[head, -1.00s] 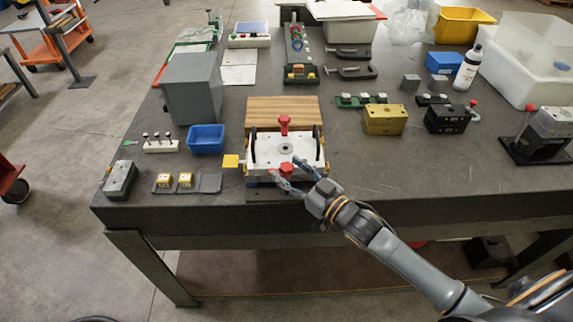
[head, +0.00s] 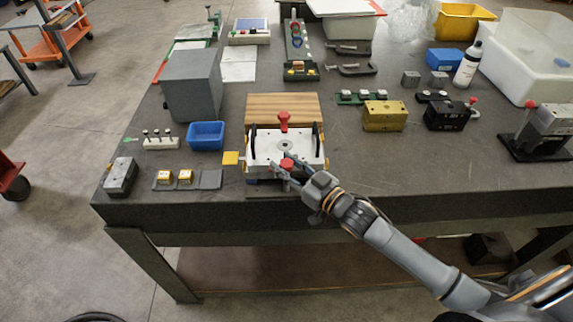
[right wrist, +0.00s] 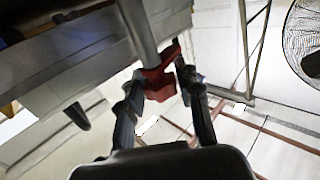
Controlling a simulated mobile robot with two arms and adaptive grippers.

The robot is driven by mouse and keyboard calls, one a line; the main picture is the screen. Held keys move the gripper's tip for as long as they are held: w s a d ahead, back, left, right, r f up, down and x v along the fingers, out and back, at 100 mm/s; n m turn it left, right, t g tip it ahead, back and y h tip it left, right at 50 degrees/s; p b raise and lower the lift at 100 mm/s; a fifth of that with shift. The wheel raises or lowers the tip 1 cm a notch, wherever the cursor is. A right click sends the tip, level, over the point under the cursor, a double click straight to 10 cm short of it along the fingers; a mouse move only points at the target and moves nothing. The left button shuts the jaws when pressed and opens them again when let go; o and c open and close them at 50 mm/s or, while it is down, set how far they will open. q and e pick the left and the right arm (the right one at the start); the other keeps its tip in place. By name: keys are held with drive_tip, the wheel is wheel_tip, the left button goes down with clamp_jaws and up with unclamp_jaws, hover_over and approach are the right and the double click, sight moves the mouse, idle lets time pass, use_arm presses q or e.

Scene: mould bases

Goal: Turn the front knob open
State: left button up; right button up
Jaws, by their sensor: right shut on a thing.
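The front knob (head: 287,163) is red and sits at the near edge of the white mould plate (head: 262,150). It also shows in the right wrist view as a red lobed knob (right wrist: 158,82) on a grey shaft. My right gripper (head: 283,166) reaches it from the lower right. Its fingers (right wrist: 160,88) are shut on the front knob, one on each side. A second red knob (head: 284,121) stands upright at the back of the plate. The exact turn angle of the front knob is hard to tell. My left gripper is not in view.
A wooden block (head: 283,103) lies behind the plate, with black handles at the plate's sides. The bench to the right of my gripper is clear.

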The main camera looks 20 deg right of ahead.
drive_tip(key=shift+n+g+y+b, duration=1.05)
drive_tip(key=shift+n+y, duration=0.25)
drive_tip(key=shift+y, duration=0.4)
drive_tip(key=o, duration=1.2)
drive_tip(key=v, duration=1.2)
drive_tip(key=shift+r, duration=0.1)
